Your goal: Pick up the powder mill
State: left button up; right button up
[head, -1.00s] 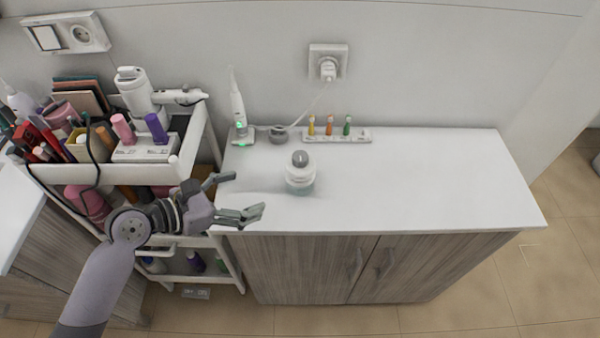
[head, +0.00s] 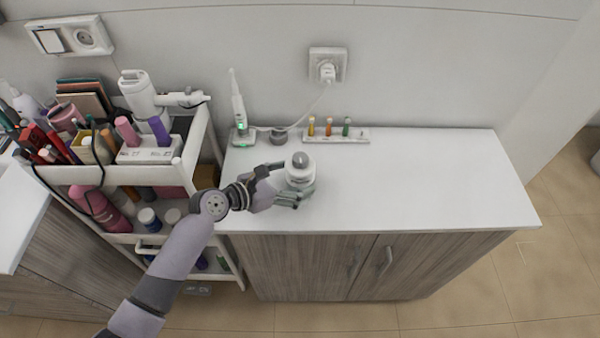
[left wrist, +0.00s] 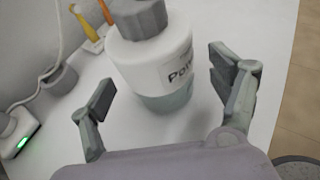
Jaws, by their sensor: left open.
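The powder mill (head: 300,168) stands upright on the white countertop. It has a grey knob on top, a white body and a grey-green base. In the left wrist view the powder mill (left wrist: 158,62) shows part of a label reading "Pow". My left gripper (head: 288,182) is open at the mill's left and front side. In the left wrist view the fingers of my left gripper (left wrist: 168,95) are spread on either side of the mill, with a gap at the left finger. My right gripper is in no view.
A white cart (head: 120,174) full of cosmetics stands left of the counter. Behind the mill are an electric toothbrush (head: 238,112) on its charger, a small grey cup (head: 278,136) and a white holder (head: 345,136) with small coloured items. The countertop (head: 430,180) is clear to the right.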

pick_arm(q)
jog(key=shift+x, duration=1.5)
jog(key=shift+a, duration=0.1)
jog(key=shift+c, duration=0.3)
jog(key=c, duration=1.5)
